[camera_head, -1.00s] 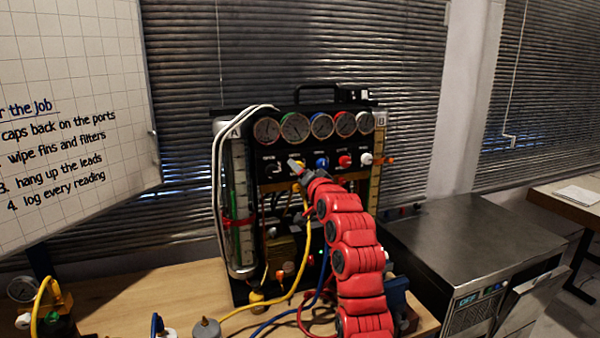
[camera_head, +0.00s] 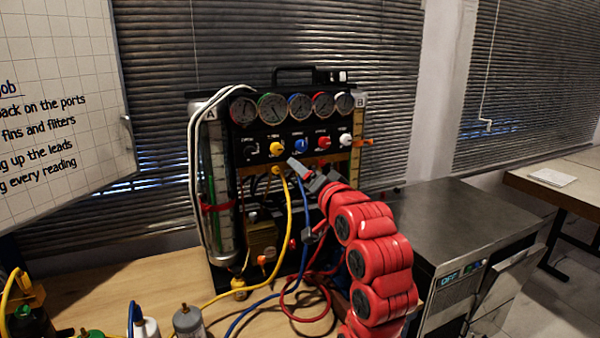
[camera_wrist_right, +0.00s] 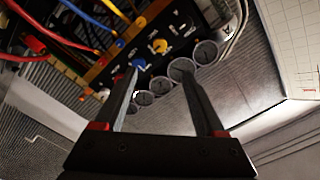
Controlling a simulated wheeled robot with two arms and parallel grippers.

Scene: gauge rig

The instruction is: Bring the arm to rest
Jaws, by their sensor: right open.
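My right arm is red and reaches up from the lower right of the head view. Its gripper (camera_head: 302,170) is in front of the gauge rig (camera_head: 262,128), just below the blue knob (camera_head: 301,145) and to the lower right of the yellow knob (camera_head: 277,149). In the right wrist view the gripper (camera_wrist_right: 157,76) has its two fingers spread with nothing held between them. The rig's gauges and its yellow knob (camera_wrist_right: 159,46) show beyond the fingers. My left gripper is not in view.
Yellow, blue and red hoses hang from the rig onto the wooden bench (camera_head: 120,290). Small canisters (camera_head: 188,320) stand at the bench front. A metal-topped unit (camera_head: 465,235) stands to the right. A whiteboard (camera_head: 60,110) is at the left.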

